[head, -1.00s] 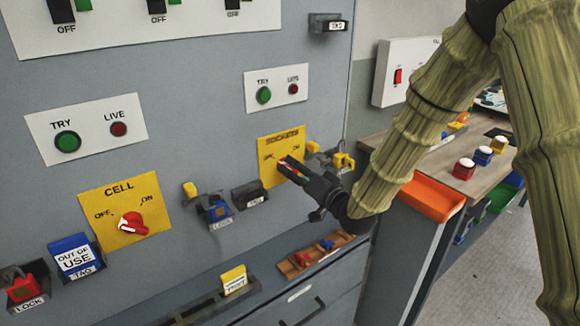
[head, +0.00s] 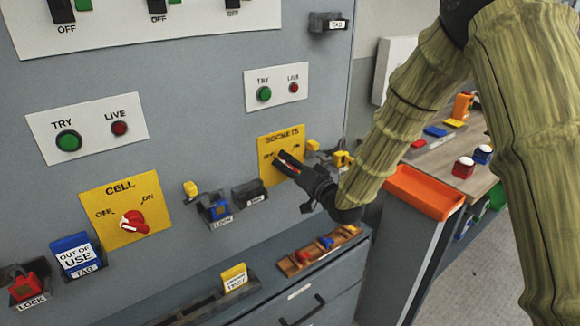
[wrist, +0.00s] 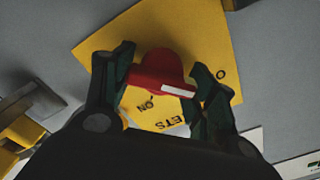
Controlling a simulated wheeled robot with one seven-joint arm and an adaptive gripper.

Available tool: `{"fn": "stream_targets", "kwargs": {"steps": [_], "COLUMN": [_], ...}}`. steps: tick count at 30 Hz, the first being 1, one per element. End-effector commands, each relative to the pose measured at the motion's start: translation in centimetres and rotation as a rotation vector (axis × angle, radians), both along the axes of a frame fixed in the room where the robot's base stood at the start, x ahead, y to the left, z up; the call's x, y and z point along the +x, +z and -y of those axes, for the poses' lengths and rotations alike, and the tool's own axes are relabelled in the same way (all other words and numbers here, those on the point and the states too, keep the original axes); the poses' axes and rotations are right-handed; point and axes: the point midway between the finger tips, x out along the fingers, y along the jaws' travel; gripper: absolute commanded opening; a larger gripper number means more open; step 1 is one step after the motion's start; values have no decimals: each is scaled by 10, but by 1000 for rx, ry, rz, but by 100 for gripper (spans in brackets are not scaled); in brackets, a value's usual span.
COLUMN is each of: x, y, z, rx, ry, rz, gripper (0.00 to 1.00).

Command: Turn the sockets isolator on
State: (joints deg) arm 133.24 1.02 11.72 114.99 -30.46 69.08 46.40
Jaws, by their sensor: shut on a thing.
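The sockets isolator is a yellow plate (head: 275,145) marked SOCKETS on the grey panel, with a red rotary knob on it. My gripper (head: 289,163) reaches it from the right and covers most of the knob in the head view. In the wrist view the red knob (wrist: 158,72) lies between my two fingers (wrist: 163,82), which are shut on it. The yellow plate (wrist: 205,35) appears turned in that view. The knob's white mark points right and slightly down there, nearer the partly hidden "O" lettering than the ON label.
The CELL isolator (head: 116,214) is left on the panel. A blue lock (head: 217,209) and an empty-looking black holder (head: 250,193) sit just left of my gripper. An orange tray (head: 424,192) and a bench stand right, near my arm. A ledge with small parts lies below.

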Motion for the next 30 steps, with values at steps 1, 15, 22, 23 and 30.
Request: {"fn": "stream_targets", "kwargs": {"steps": [1, 15, 22, 23, 30], "x": [0, 1, 1, 1, 1], "y": [0, 0, -1, -1, -3], "z": [0, 2, 3, 3, 3], "rx": [0, 104, 236, 257, 413], "ry": [-1, -3, -3, -3, -4], "rz": [-1, -75, -171, -184, -298], "gripper": [33, 33, 33, 33, 33]}}
